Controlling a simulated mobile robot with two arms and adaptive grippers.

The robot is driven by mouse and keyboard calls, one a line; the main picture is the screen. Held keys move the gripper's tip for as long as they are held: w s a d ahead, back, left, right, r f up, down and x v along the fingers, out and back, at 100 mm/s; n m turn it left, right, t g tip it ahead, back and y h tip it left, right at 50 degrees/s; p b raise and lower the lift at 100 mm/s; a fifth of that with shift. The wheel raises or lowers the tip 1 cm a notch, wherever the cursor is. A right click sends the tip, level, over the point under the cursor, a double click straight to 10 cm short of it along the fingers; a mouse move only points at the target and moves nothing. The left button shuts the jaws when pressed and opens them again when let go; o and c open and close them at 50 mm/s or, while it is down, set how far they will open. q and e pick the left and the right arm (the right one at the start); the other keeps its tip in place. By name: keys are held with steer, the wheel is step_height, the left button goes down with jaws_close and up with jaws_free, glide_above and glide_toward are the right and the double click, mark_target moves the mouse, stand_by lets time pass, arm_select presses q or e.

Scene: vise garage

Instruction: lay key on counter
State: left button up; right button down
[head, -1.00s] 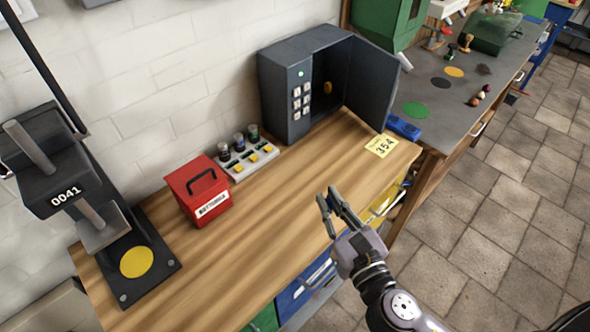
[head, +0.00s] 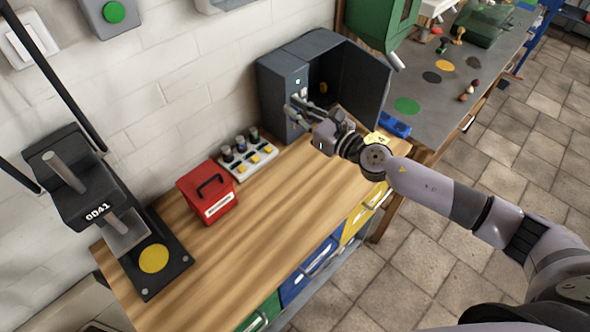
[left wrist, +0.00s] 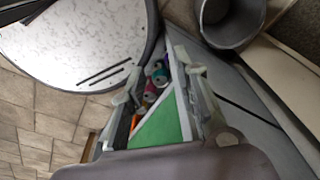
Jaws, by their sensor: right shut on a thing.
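My right gripper (head: 300,110) is at the front of the grey safe (head: 284,88), over its keypad side. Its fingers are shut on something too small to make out. I cannot make out a key for certain in any view. The wooden counter (head: 270,215) lies below and to the left of the right gripper. My left gripper (left wrist: 162,98) shows only in the left wrist view, its fingers apart, with a green panel (left wrist: 165,122) beyond them.
A red box (head: 208,192), a white button panel (head: 248,160) and a black press (head: 145,250) stand on the counter. The safe door (head: 360,85) hangs open on the right. The counter's front middle is clear.

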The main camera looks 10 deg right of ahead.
steer(key=shift+w+f+b, duration=0.15)
steer(key=shift+f+b, duration=6.85)
steer(key=shift+f, duration=2.85)
steer(key=shift+d+f, duration=0.1)
steer(key=shift+f, duration=0.15)
steer(key=c, duration=1.7)
jaws_free()
